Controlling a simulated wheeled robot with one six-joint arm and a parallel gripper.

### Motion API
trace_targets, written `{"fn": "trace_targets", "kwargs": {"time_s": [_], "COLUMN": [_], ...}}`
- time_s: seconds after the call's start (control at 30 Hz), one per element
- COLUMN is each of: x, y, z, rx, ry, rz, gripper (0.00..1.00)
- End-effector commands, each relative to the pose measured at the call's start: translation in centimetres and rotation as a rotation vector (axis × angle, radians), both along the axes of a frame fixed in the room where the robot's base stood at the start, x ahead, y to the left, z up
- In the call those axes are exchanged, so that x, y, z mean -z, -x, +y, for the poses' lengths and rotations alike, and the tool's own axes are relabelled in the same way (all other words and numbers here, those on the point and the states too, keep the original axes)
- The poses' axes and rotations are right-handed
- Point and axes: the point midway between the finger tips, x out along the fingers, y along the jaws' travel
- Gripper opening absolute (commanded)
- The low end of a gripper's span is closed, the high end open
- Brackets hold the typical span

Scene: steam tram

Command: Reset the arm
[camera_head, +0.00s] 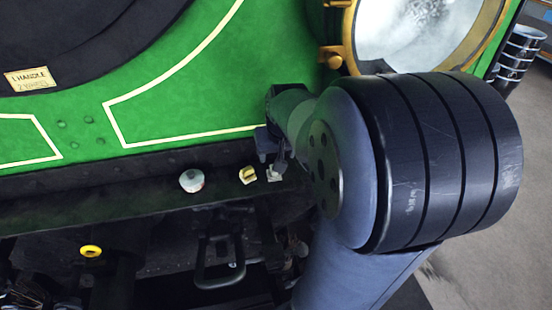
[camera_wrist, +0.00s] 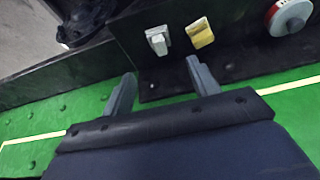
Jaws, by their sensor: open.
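My gripper (camera_wrist: 161,90) is open and empty in the wrist view, its two fingers apart in front of the green and black front of the tram. In the head view my arm reaches in from the right, and its end is near the black ledge, where the fingers are partly hidden by my own arm. Just beyond the fingers, a small grey-white block (camera_wrist: 158,41) and a yellow block (camera_wrist: 200,33) sit on the ledge. The yellow block also shows in the head view (camera_head: 248,175), left of the grey-white one (camera_head: 273,174).
A round white and red piece (camera_head: 192,180) sits on the ledge (camera_head: 120,170). A brass-rimmed lamp (camera_head: 338,58) is above my arm. A yellow ring (camera_head: 91,251) and a dark looped handle (camera_head: 220,272) are below. A label (camera_head: 30,79) is at the upper left. Grey floor is open at right.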

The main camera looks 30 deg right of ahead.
Motion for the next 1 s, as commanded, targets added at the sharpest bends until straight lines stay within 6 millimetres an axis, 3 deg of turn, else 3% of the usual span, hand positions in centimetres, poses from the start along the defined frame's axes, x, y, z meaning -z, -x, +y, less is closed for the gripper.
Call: {"fn": "trace_targets", "kwargs": {"time_s": [0.2, 0.6, 0.77, 1.0], "x": [-1.5, -1.5, -0.2, 3.5], "y": [0.6, 0.6, 0.1, -1.3], "z": [0.2, 0.2, 0.0, -0.4], "rx": [0.0, 0.0, 0.0, 0.0], "ry": [0.0, 0.0, -0.001, -0.002], "rz": [-0.001, 0.001, 0.004, 0.006], "gripper": [0.57, 0.57, 0.57, 0.57]}}
